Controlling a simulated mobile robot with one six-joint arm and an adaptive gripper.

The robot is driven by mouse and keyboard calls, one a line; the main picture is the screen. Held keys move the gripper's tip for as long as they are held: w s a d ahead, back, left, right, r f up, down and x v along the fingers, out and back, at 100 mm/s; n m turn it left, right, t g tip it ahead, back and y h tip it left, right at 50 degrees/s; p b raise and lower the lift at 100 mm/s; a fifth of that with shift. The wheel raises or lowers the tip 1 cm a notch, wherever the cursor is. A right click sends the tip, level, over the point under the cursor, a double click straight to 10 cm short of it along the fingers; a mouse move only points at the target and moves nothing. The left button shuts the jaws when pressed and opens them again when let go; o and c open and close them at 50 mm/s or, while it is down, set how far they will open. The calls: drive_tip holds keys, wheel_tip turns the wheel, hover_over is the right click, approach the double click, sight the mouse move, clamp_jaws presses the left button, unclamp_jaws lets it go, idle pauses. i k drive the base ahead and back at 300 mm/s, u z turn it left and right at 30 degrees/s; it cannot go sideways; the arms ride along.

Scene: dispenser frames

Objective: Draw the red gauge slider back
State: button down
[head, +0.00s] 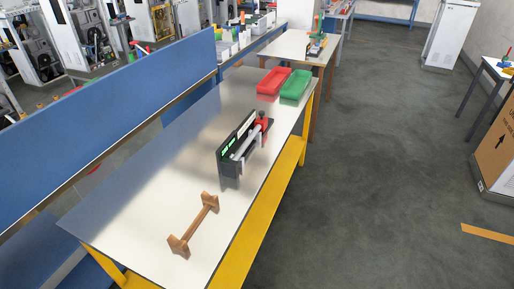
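A dark gauge device (225,172) with green lit display areas stands upright on the white-topped table (155,178). A pale grey bar runs along its right side. The red slider (263,119) shows at the far end of this bar, near the device's upper right. It is small in this view, so its fine shape and exact position along the bar are hard to tell. My gripper is not in view, and nothing is seen touching the slider.
A wooden stand (207,204) with a crossbar is nearer on the same table. A red tray (272,81) and a green tray (296,86) lie at its far end. A blue panel (120,105) runs along the left. Grey floor (385,160) is open to the right.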

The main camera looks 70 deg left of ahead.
sight(261, 120)
drive_tip(key=z, duration=0.15)
drive_tip(key=i, duration=1.55)
drive_tip(key=z, duration=1.1)
drive_tip(key=k, duration=0.1)
drive_tip(key=u, duration=3.85)
